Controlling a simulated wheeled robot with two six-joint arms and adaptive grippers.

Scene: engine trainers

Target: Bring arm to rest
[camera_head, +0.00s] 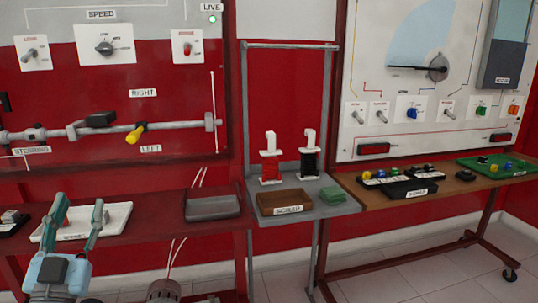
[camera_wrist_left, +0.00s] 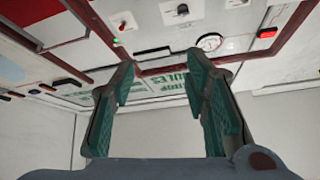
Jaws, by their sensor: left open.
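My left gripper (camera_head: 77,212) is in the lower left of the head view, with its two green-grey fingers pointing up and spread apart. It is open and nothing shows between the fingers. In the left wrist view the same gripper (camera_wrist_left: 162,75) has its fingers wide apart with only a far panel and wall behind them. In the head view the fingers overlap a white tray (camera_head: 115,219) on the red bench; I cannot tell whether they touch it. My right gripper is not in view.
A grey tray (camera_head: 212,207) sits on the red bench. A brown scrap bin (camera_head: 284,202), two spools and a green cloth (camera_head: 333,194) are on the grey stand. A wooden table (camera_head: 450,190) with parts stands right.

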